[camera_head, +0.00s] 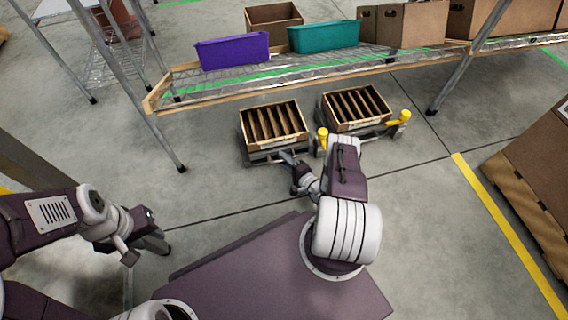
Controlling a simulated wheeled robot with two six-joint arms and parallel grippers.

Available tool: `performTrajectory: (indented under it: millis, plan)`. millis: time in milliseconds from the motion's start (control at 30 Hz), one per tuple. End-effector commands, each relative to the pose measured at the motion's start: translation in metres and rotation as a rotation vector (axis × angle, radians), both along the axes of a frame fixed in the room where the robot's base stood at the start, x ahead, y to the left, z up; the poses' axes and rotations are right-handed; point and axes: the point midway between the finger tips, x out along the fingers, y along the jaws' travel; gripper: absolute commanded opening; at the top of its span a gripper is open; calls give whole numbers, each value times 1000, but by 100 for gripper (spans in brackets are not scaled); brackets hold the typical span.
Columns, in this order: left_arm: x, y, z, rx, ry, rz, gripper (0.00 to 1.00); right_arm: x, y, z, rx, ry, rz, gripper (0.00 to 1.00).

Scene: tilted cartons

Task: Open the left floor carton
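The left floor carton (273,140) is a brown box on a low dark stand, in the middle of the view. Its top shows several dark slots between brown dividers. The right floor carton (355,122) looks alike and sits just right of it. My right gripper (287,160) is low at the front edge of the left carton; whether it touches is unclear. Its fingers are small and partly hidden by the wrist. My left gripper (152,240) is over the floor at lower left, well away from both cartons, its fingertips hard to make out.
A yellow knob-ended handle (322,138) stands between the cartons, another (402,117) at the right. Behind is a wire shelf (220,88) with a purple bin (232,52), a teal bin (323,37) and cartons. A large carton (540,150) stands far right. The floor at left centre is clear.

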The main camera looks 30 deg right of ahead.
Motion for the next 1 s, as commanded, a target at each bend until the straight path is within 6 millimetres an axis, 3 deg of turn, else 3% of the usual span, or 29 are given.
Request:
performTrajectory:
  millis: [267, 400, 1000]
  plan:
    - [0, 0, -1, 0, 0, 0, 36, 2, 0, 0, 0, 1, -1, 34]
    - [0, 0, -1, 0, 0, 0, 36, 2, 0, 0, 0, 1, -1, 0]
    - [0, 0, -1, 0, 0, 0, 36, 2, 0, 0, 0, 1, 0, 0]
